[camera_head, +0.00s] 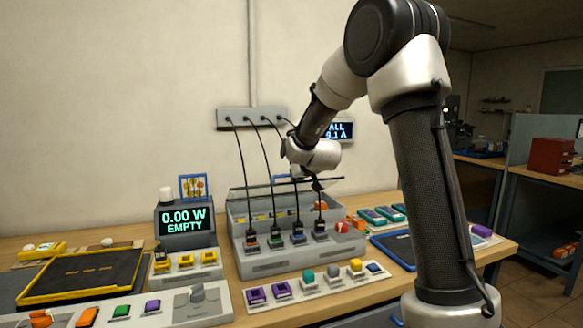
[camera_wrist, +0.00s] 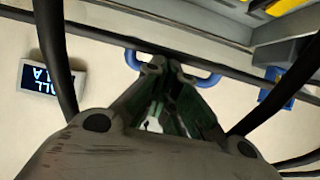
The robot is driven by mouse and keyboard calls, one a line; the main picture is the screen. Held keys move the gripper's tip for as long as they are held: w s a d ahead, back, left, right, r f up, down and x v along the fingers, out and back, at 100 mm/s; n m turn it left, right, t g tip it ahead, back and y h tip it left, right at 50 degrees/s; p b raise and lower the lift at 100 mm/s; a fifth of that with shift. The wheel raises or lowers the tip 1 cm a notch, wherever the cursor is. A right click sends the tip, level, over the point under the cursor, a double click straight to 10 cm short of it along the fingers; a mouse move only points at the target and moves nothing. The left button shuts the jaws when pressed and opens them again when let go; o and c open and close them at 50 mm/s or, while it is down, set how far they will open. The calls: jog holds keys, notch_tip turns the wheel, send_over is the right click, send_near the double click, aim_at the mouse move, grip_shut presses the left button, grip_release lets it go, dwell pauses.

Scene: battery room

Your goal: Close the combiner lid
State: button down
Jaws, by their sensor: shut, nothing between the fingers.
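The combiner (camera_head: 270,262) is a grey box on the bench, its top open, with several black cables plugged into its front row. A thin dark edge, apparently the raised lid (camera_head: 245,188), runs above the back of the box. A blue handle (camera_head: 281,178) shows at that edge, partly behind my arm. My gripper (camera_head: 317,184) is above the back right of the box. In the wrist view my gripper (camera_wrist: 166,70) is shut and empty, its fingertips overlapping the blue handle (camera_wrist: 205,80) in the picture. I cannot tell whether they touch.
The cables rise to a grey wall box (camera_head: 252,117) and hang close around my gripper. A wall display (camera_head: 340,130) is behind my arm. A meter reading "0.00 W EMPTY" (camera_head: 186,222) stands left. Coloured connectors and a blue-rimmed tray (camera_head: 392,247) lie right of the box.

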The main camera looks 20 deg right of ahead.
jog(key=s+f, duration=0.4)
jog(key=f, duration=0.4)
jog(key=shift+f, duration=0.15)
dwell(0.4)
